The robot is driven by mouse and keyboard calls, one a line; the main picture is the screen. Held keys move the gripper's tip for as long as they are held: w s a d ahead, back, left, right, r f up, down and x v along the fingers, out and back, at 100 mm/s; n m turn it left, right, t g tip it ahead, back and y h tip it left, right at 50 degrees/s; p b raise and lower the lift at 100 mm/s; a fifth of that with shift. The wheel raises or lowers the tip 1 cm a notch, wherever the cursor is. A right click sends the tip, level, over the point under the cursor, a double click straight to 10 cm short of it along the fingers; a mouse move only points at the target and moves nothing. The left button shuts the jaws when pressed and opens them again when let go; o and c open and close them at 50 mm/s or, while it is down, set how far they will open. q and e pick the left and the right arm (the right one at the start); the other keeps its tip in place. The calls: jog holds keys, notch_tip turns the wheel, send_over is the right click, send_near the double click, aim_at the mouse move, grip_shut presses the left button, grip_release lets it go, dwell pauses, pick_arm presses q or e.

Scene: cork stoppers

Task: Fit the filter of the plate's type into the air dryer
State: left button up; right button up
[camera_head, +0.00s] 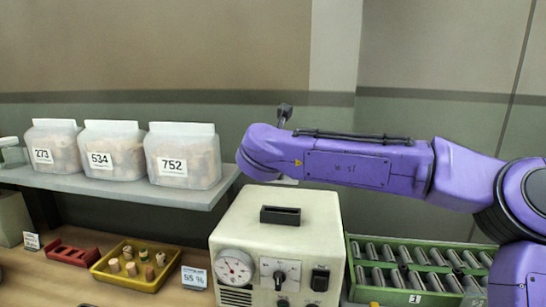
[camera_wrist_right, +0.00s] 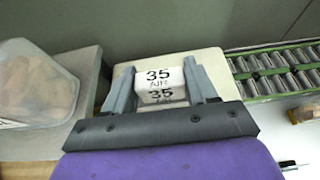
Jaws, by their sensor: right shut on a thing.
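The air dryer (camera_head: 280,245) is a beige box with a round gauge (camera_head: 235,268), a knob and a black switch on its front. A dark raised slot (camera_head: 280,215) is on its top. My right gripper (camera_wrist_right: 160,82) is shut on a white filter (camera_wrist_right: 162,82) marked "35 AIR", in the right wrist view. The filter is between the two grey fingers, with the dryer's pale top (camera_wrist_right: 213,66) behind it. In the head view my purple right arm reaches in from the right above the dryer; its fingers and the filter are not clearly visible there. I cannot make out a type plate.
Bags labelled 273 (camera_head: 55,147), 534 (camera_head: 113,150) and 752 (camera_head: 185,156) stand on a shelf (camera_head: 125,190). Below are a yellow tray (camera_head: 103,275) of corks, a red rack (camera_head: 72,254) and a "55 %" card (camera_head: 195,277). A green roller rack (camera_head: 415,270) is right of the dryer.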

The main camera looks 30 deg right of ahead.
aim_at(280, 182)
jog(key=shift+s+f, duration=0.2)
jog(key=shift+s, duration=0.05)
jog(key=f+b, duration=0.2)
jog(key=f, duration=0.1)
jog(key=f+b, duration=0.1)
jog(key=f, duration=0.1)
jog(key=shift+a, duration=0.3)
jog(key=shift+s+d+f, duration=0.1)
jog(key=shift+s+f, duration=0.05)
jog(key=shift+s, duration=0.2)
pick_arm(q)
jog(key=f, duration=0.1)
jog(key=s+f, duration=0.1)
jog(key=f, duration=0.1)
pick_arm(e)
jog(key=shift+w, duration=0.1)
pick_arm(q)
jog(key=shift+w+f, duration=0.1)
pick_arm(e)
jog(key=shift+w, duration=0.1)
pick_arm(q)
jog(key=shift+f+b, duration=0.3)
jog(key=shift+b, duration=0.2)
pick_arm(e)
jog(key=shift+s, duration=0.25)
pick_arm(q)
jog(key=shift+f+b, duration=0.5)
